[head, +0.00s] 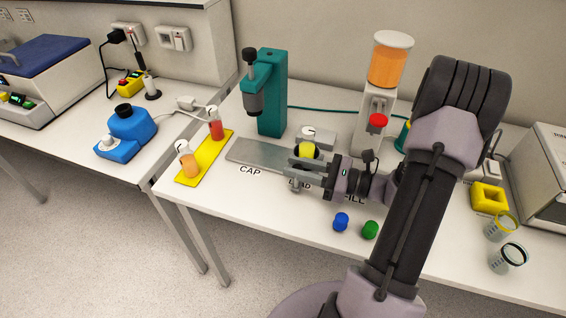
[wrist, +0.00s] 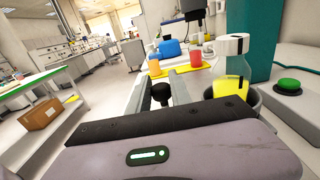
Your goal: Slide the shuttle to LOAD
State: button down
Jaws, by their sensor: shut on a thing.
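My gripper (head: 297,170) reaches in from the right, low over the grey rail (head: 258,155). In the wrist view, its fingers (wrist: 159,88) are shut on the black knob (wrist: 160,95) of the shuttle. The shuttle's dark round holder (wrist: 254,100) carries a white-topped bottle with yellow contents (wrist: 228,88), also in the head view (head: 308,150). The shuttle is around the middle of the rail, behind the partly covered middle label (head: 299,185), right of the CAP label (head: 250,170). The FILL label (head: 356,200) is partly hidden by my arm.
A teal press (head: 270,95) stands behind the rail, left of the orange-filled dispenser (head: 388,85). A yellow mat (head: 191,172) with two bottles lies left. Blue (head: 341,222) and green (head: 370,230) caps lie in front. A green button (wrist: 288,86) is at right in the wrist view.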

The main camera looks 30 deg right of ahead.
jog(key=shift+s+d, duration=0.1)
jog(key=shift+d, duration=0.05)
jog(key=c, duration=1.2)
grip_release()
jog(key=shift+o, duration=0.2)
